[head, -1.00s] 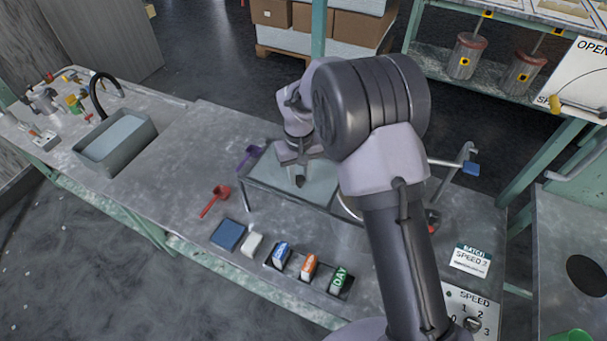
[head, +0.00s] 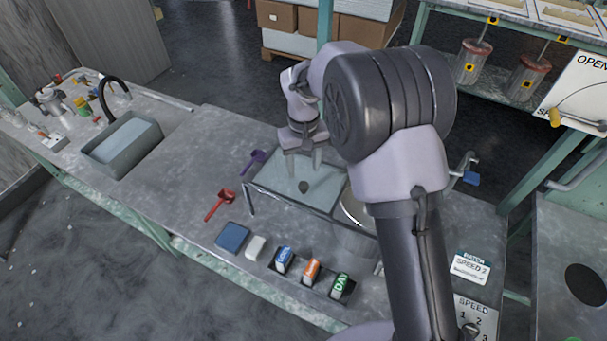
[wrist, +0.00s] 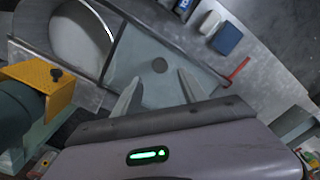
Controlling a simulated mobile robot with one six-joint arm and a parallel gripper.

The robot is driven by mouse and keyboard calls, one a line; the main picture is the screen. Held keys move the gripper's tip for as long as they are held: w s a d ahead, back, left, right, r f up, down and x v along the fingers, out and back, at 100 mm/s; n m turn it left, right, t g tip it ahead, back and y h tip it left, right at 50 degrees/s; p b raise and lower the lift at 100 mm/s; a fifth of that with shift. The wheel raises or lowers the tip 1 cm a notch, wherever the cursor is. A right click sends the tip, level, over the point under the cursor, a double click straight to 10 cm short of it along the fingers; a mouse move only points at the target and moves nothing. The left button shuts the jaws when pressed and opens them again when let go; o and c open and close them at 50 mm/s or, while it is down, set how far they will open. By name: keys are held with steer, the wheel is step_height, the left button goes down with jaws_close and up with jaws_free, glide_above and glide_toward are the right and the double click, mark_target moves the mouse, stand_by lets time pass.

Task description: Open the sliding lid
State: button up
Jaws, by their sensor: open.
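A purple scoop (head: 252,161) and a red scoop (head: 219,204) lie left of the frame. A blue block (head: 232,237), a white block (head: 256,248) and labelled blocks line the front. A sink (head: 122,147) is at left. Bench between is clear.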

step_height(320, 180, up, 10)
steer(key=p, duration=0.2)
steer(key=shift+r+p, duration=0.25)
steer(key=shift+p, duration=0.05)
steer(key=s+d+r+m+t+y+b, duration=0.2)
steer(key=s+d+r+m+t+b, duration=0.15)
steer(key=s+d+r, duration=0.8)
steer(key=s+d+f+m+t+b, duration=0.1)
steer(key=s+f+m, duration=0.1)
steer(key=s, duration=0.6)
steer(key=s+d+f+m+t+b, duration=0.1)
steer(key=s+f+m+b, duration=0.1)
steer(key=s, duration=0.6)
steer(key=shift+f+m, duration=0.55)
steer(key=shift+m, duration=0.1)
steer(key=shift+d, duration=0.1)
